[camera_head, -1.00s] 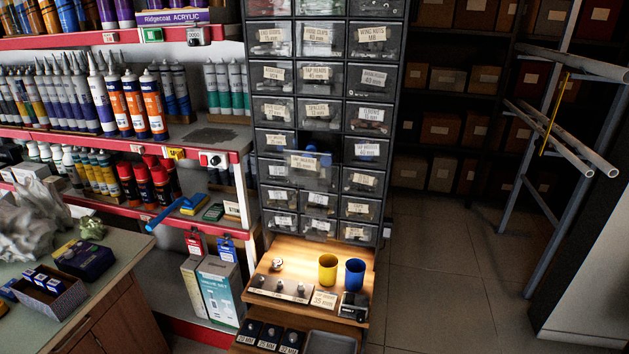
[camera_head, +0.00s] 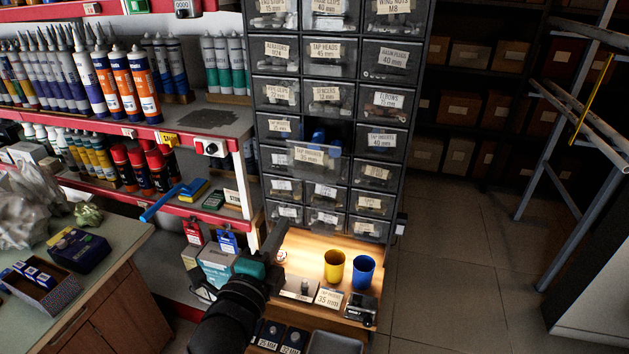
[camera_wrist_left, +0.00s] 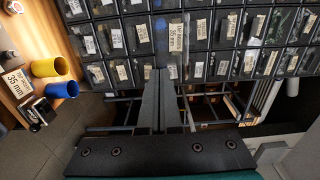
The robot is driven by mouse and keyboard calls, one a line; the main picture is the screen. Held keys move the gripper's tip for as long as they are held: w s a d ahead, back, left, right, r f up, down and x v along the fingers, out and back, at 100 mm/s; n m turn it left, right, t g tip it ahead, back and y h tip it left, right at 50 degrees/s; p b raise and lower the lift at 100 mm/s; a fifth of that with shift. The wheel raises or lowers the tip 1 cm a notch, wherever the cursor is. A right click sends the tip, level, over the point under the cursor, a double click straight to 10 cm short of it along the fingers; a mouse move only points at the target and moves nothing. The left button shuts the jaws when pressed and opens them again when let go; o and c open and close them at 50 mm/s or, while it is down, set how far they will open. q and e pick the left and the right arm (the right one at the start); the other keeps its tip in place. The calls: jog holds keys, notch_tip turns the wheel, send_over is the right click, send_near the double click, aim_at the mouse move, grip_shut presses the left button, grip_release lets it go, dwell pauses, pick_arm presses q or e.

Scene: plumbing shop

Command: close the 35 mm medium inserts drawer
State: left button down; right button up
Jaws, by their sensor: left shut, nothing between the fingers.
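The medium inserts drawer (camera_head: 318,163) is a clear-fronted drawer in the dark cabinet, with a label that seems to read 35 mm. It stands pulled out from its column, with a dark opening and something blue behind its front. In the left wrist view the drawer's label (camera_wrist_left: 175,38) shows sideways, beyond the fingertips. My left gripper (camera_head: 277,238) is shut and empty. It is below and left of the drawer in the head view, in front of the lit bench and apart from the drawer. Its shut fingers also show in the left wrist view (camera_wrist_left: 161,75). My right gripper is not in view.
Other labelled drawers surround it, apparently shut. Below is a lit wooden bench with a yellow cup (camera_head: 334,266), a blue cup (camera_head: 363,272) and a 35 mm card (camera_head: 328,299). A blue-handled tool (camera_head: 163,203) juts from the red-edged shelf at left. Floor at right is clear.

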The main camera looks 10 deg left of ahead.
aim_at(309, 178)
pick_arm(q)
jog(key=w, duration=1.3)
jog(key=shift+w+d+r+b, duration=0.1)
jog(key=shift+w+d+b, duration=0.15)
jog(key=shift+w+b, duration=0.15)
